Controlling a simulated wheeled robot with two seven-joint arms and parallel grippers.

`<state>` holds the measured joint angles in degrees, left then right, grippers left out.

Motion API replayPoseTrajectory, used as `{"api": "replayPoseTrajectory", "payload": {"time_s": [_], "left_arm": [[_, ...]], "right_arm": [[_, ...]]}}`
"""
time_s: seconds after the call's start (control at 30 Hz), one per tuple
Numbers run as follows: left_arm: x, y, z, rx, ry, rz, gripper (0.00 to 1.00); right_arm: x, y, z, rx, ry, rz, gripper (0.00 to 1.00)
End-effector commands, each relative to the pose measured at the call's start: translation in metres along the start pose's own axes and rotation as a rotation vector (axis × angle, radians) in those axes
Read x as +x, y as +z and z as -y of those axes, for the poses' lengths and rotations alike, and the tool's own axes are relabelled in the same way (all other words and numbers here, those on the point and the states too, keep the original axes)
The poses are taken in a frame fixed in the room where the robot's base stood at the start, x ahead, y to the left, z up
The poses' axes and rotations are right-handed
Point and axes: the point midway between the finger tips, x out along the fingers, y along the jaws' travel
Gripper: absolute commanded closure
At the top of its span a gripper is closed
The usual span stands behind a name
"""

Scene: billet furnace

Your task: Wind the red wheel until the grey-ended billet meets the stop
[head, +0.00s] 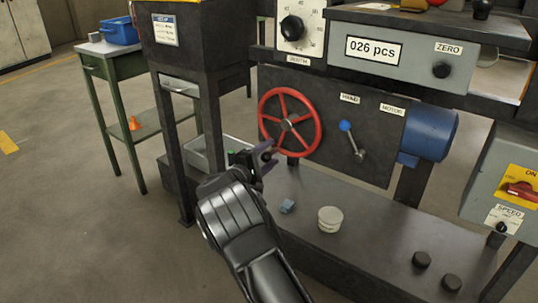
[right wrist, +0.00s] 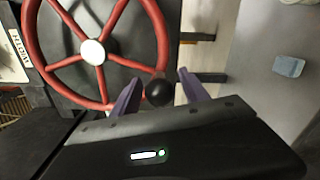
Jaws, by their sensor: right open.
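The red wheel (head: 290,122) with several spokes stands upright on the dark machine panel in the head view. It also fills the upper left of the right wrist view (right wrist: 93,52). A black ball knob (right wrist: 159,92) is at the wheel's rim. My right gripper (head: 262,158) is at the lower left of the wheel. In the right wrist view its purple fingers (right wrist: 160,88) are open, one on each side of the knob; I cannot tell whether they touch it. I cannot make out the grey-ended billet or the stop. My left gripper is not in view.
A blue-knobbed HAND/MOTOR lever (head: 352,140) and a blue motor (head: 432,133) are right of the wheel. A white tub (head: 330,219) and a small blue block (head: 287,206) are on the lower shelf (head: 370,235). A grey tray (head: 203,155) is behind my gripper.

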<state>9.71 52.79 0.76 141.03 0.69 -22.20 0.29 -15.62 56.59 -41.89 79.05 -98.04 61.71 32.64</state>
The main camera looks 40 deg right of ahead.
Motion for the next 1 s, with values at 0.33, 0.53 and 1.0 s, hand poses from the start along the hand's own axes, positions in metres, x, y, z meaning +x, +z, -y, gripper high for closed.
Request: {"api": "replayPoseTrajectory", "payload": {"time_s": [0.33, 0.53, 1.0], "left_arm": [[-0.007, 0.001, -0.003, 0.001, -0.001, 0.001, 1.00], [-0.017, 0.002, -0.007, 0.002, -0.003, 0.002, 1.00], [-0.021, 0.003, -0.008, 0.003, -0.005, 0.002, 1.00]], "right_arm": [[-0.018, -0.001, -0.002, -0.002, 0.000, -0.003, 0.47], [-0.051, 0.000, -0.003, -0.003, 0.000, -0.003, 0.47], [-0.079, 0.000, 0.000, 0.000, 0.000, 0.000, 0.47]]}}
